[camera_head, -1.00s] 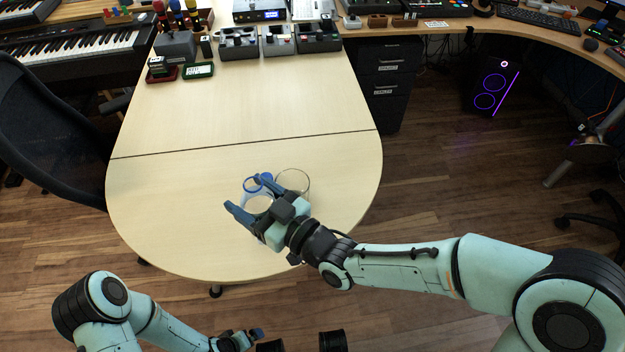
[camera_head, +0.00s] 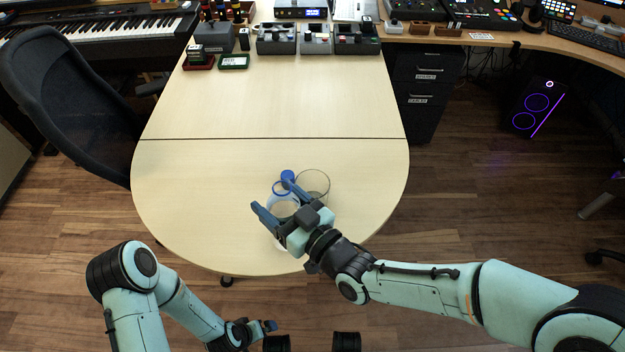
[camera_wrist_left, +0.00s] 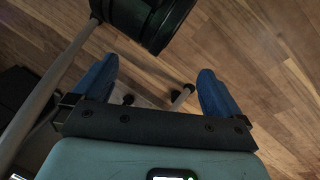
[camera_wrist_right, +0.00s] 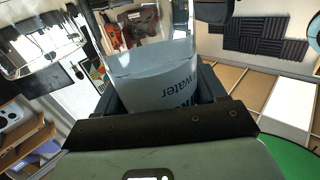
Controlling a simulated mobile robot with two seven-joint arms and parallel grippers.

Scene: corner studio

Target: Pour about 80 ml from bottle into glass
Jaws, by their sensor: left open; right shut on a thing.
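The clear bottle (camera_head: 283,209) with a blue ring at its open neck is between the fingers of my right gripper (camera_head: 271,195), which is shut on it. In the right wrist view the bottle (camera_wrist_right: 165,88) shows a "water" label and liquid inside; it looks roughly upright. The clear glass (camera_head: 314,184) stands on the table just right of the bottle and looks empty. A blue cap (camera_head: 288,176) lies just beyond the bottle's neck. My left gripper (camera_head: 268,326) is low, off the table's near edge; the left wrist view shows its fingers (camera_wrist_left: 155,88) apart and empty.
The pale table (camera_head: 220,195) is clear around the bottle and glass. Grey trays (camera_head: 277,40) and small boxes stand at its far end. A black chair (camera_head: 65,100) is at the left, a drawer unit (camera_head: 420,90) at the right.

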